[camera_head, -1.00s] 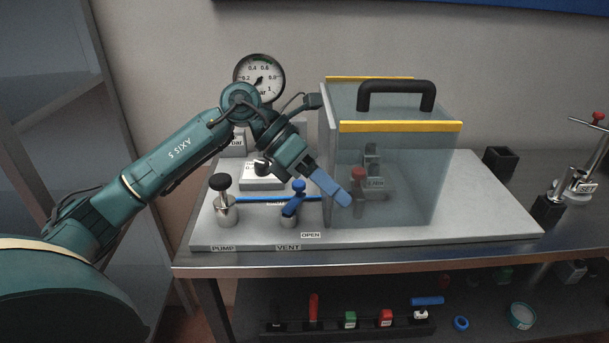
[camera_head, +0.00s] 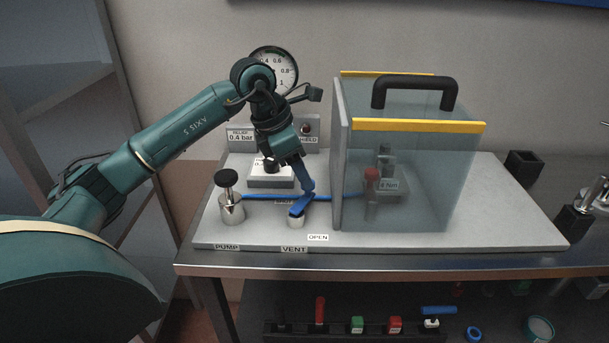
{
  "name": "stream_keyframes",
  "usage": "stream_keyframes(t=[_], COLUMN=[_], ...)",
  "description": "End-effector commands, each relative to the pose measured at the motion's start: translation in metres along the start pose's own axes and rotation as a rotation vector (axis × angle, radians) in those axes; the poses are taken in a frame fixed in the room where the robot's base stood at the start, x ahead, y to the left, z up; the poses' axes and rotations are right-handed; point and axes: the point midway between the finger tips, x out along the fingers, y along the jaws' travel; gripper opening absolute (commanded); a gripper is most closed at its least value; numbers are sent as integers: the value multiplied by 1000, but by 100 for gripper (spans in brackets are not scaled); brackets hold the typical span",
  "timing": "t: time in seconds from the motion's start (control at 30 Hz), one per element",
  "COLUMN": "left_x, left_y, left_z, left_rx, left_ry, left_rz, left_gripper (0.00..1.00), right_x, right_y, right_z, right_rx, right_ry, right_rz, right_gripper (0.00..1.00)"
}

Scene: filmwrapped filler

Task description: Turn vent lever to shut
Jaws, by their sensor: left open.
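The blue vent lever (camera_head: 299,208) sits on a small metal valve on the grey base plate (camera_head: 480,222), behind the VENT label (camera_head: 293,249). An OPEN label (camera_head: 318,237) lies to the lever's right. My left gripper (camera_head: 307,190) points down with its blue fingers at the lever, open. The fingers cover part of the lever, and I cannot tell whether they touch it. The lever's exact angle is partly hidden. My right gripper is not in view.
The black-knobbed pump valve (camera_head: 230,197) stands left of the lever. A clear shield box (camera_head: 410,180) with a black handle stands close on the right. The pressure gauge (camera_head: 285,70) is partly behind my arm. A lower shelf holds several small parts.

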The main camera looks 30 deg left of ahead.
Motion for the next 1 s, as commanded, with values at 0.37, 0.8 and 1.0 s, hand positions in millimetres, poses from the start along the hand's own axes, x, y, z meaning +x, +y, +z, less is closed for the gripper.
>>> stream_keyframes(t=[0.37,0.8,1.0], left_x=[26,26,26], left_y=[0,0,0], left_z=[0,0,0], left_rx=[-1,-1,-1], left_ry=[-1,-1,-1], left_rz=[0,0,0], left_gripper=[48,26,10], right_x=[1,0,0], right_y=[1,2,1], right_z=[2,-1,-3], right_rx=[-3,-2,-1], right_ry=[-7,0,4], right_rz=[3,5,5], right_gripper=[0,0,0])
